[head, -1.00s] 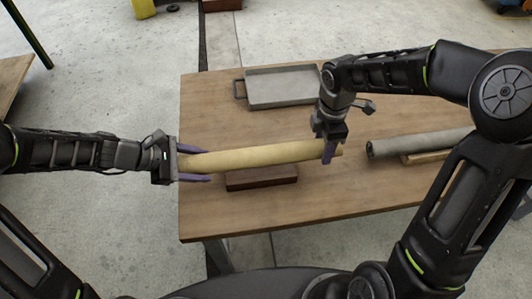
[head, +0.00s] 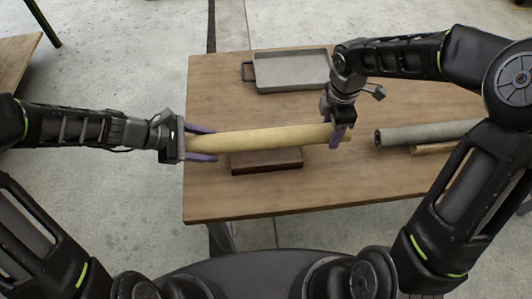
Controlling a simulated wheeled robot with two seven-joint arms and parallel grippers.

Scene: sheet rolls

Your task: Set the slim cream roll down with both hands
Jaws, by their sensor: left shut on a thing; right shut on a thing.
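The slim cream roll (head: 262,139) lies crosswise over the near middle of the wooden table (head: 300,195), roughly level. My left gripper (head: 202,143) is shut on its left end, coming in from the left. My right gripper (head: 337,136) is shut on it near its right end, pointing down from above. A reddish-brown block (head: 266,163) sits on the table just under and in front of the roll. I cannot tell whether the roll touches the block.
A grey tray (head: 291,70) with a side handle lies at the back of the table. A grey roll (head: 425,133) rests on a light wooden block (head: 432,149) to the right, close to my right gripper. The table's front strip is clear.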

